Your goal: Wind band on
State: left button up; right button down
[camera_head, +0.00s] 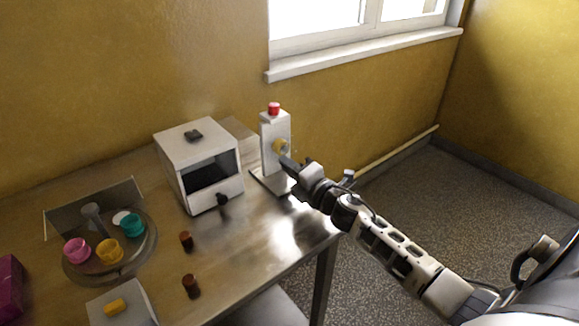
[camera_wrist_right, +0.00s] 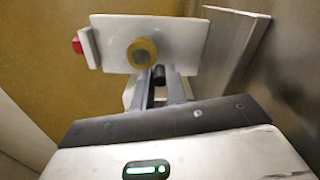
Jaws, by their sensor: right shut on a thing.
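A white upright stand (camera_head: 270,139) with a red knob (camera_head: 274,108) on top stands at the right end of the metal table. A yellow round hub (camera_head: 280,146) is on its face; the right wrist view shows it as a yellow ring (camera_wrist_right: 141,52) on a white plate (camera_wrist_right: 185,42). My right gripper (camera_head: 288,164) is at this stand, just below the hub. In the right wrist view its fingers (camera_wrist_right: 159,82) are shut on a small dark handle (camera_wrist_right: 159,74) beside the hub. No band can be made out. My left gripper is not in view.
A white box (camera_head: 196,150) with a dark opening stands left of the stand. Two brown cylinders (camera_head: 186,240) (camera_head: 191,286) stand in front. A round tray (camera_head: 140,254) with coloured cups is at left, near a white block (camera_head: 124,303). The table's right front is clear.

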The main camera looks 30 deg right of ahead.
jog(key=c, duration=1.4)
grip_release()
jog(key=shift+s, duration=0.1)
jog(key=s, duration=0.5)
jog(key=s+b, duration=0.1)
jog(key=s, duration=0.4)
jog(key=s+d+b, duration=0.1)
jog(key=s, duration=0.4)
jog(key=shift+f, duration=0.15)
jog(key=shift+s+d+b, duration=0.1)
jog(key=shift+s+b, duration=0.2)
jog(key=shift+s, duration=0.1)
